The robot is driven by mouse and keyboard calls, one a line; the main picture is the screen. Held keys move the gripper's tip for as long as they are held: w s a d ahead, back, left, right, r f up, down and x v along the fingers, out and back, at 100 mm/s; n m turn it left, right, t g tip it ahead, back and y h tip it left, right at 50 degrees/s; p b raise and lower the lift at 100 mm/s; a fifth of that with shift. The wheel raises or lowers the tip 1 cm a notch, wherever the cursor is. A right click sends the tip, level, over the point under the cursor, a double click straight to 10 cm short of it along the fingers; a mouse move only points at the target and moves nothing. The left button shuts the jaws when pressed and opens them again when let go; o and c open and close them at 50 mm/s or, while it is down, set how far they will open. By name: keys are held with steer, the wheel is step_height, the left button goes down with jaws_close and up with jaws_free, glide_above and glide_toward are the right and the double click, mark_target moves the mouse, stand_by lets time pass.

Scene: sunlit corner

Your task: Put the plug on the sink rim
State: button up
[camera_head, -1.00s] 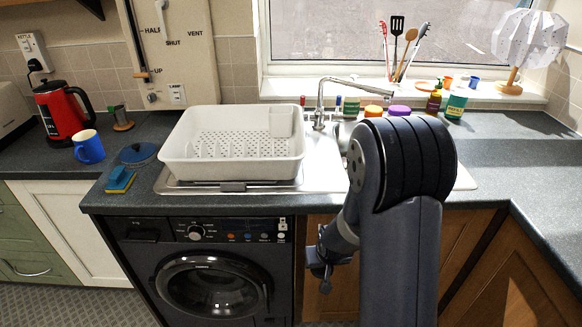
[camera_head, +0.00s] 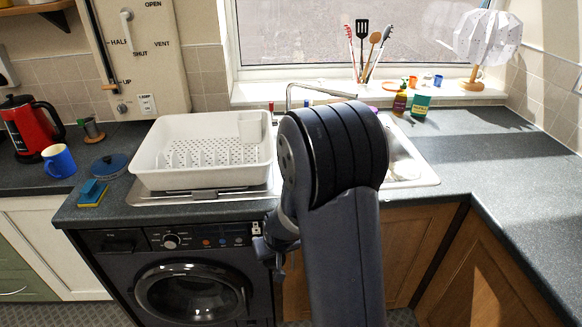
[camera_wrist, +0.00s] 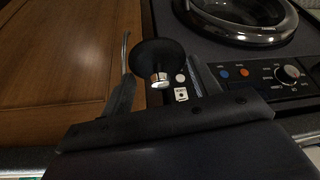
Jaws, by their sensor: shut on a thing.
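The plug (camera_wrist: 157,57) is a dark round disc with a shiny metal stub, seen in the wrist view between my fingers. My gripper (camera_wrist: 164,76) is shut on it, with a finger on either side. In the head view my gripper (camera_head: 271,250) hangs low in front of the cupboard front, below the worktop edge, beside the washing machine; the plug cannot be made out clearly there. The steel sink rim (camera_head: 424,181) shows on the worktop to the right of my arm. My arm hides much of the sink.
A white dish rack (camera_head: 158,180) covers the left part of the sink unit. The tap (camera_head: 289,96) stands behind. A sponge (camera_head: 92,193), blue lid (camera_head: 109,166) and blue mug (camera_head: 59,161) are on the left worktop. The right worktop (camera_head: 480,150) is clear.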

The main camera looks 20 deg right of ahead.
steer(key=w+d+r, duration=0.1)
steer(key=d+r, duration=0.3)
steer(key=r, duration=0.5)
steer(key=w+d+r+m, duration=0.1)
steer(key=d+r, duration=0.4)
steer(key=r, duration=0.5)
steer(key=w+d+r, duration=0.2)
steer(key=d+r, duration=0.2)
steer(key=r, duration=0.6)
steer(key=shift+d+h, duration=0.25)
steer(key=shift+h, duration=0.05)
